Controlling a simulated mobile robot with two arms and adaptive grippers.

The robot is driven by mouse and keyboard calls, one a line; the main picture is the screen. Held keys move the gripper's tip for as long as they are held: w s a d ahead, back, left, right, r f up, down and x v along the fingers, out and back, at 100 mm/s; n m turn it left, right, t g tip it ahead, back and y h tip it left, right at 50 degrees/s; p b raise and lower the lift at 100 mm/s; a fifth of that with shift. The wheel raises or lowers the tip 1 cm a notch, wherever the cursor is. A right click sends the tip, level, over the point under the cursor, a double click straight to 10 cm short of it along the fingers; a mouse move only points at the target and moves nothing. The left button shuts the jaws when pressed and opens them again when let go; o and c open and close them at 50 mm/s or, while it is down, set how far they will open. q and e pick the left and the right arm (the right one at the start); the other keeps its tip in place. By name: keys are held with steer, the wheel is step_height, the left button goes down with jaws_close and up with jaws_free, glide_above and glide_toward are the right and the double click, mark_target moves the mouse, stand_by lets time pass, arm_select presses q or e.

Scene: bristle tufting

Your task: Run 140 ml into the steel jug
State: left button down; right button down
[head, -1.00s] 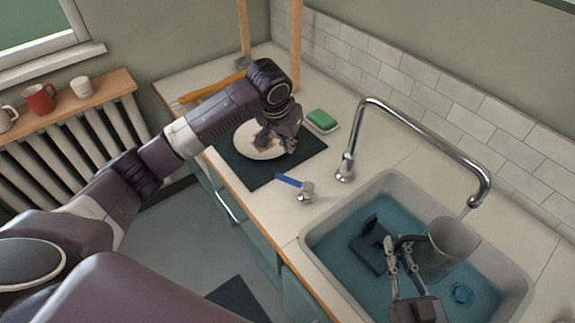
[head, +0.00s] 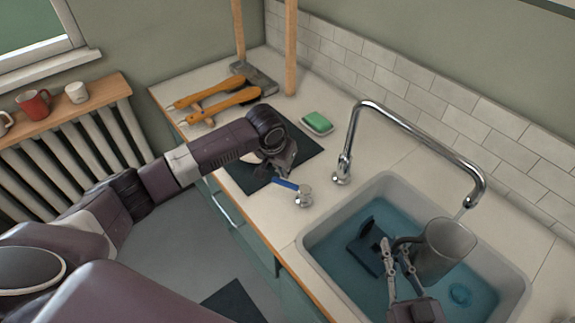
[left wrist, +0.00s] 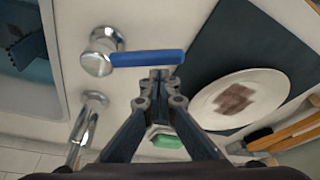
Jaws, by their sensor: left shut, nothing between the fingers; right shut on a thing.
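The steel jug (head: 446,252) is grey and stands over the sink, its mouth beneath the spout end of the chrome tap (head: 412,123). My right gripper (head: 397,246) is shut on the jug's handle. The tap lever (head: 286,184) has a blue handle on a chrome base; the lever also shows in the left wrist view (left wrist: 147,57). My left gripper (head: 268,176) is shut and empty, its fingertips close beside the blue handle's free end. In the left wrist view the fingertips (left wrist: 160,76) lie just below it; I cannot tell whether they touch. The jug's fill level is unclear.
The sink (head: 322,212) has a blue interior with a dark object (head: 366,246) and a drain. A plate (left wrist: 238,98) with a brown patch lies on a dark mat (head: 307,158). Green soap (head: 317,119) and orange-handled tools (head: 222,104) sit further back on the counter.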

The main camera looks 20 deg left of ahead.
arm_select(q)
steer(key=shift+s, duration=0.2)
arm_select(e)
steer(key=shift+w, duration=0.1)
arm_select(q)
steer(key=shift+s, duration=0.15)
